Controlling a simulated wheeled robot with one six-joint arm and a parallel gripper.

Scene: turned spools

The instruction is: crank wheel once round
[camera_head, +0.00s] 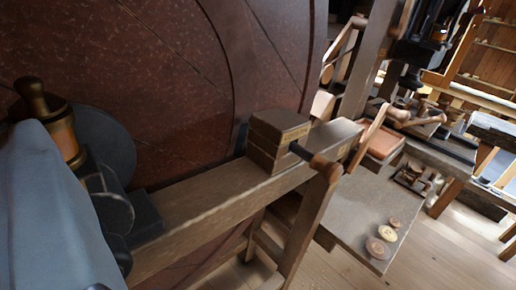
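The large wheel (150,60) is a reddish-brown speckled disc with a dark wooden rim, filling the upper left. In front of it, a wooden bearing block (278,135) sits on a heavy beam. A dark turned knob with a brass collar (62,135) stands just behind these parts. Whether my gripper touches it is unclear.
The wooden beam (205,205) runs from lower left to the middle. A low bench (355,205) on the right bears several small round spools (378,248), a reddish tray (382,143) and turned pieces. Plank floor (450,250) is open at lower right.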

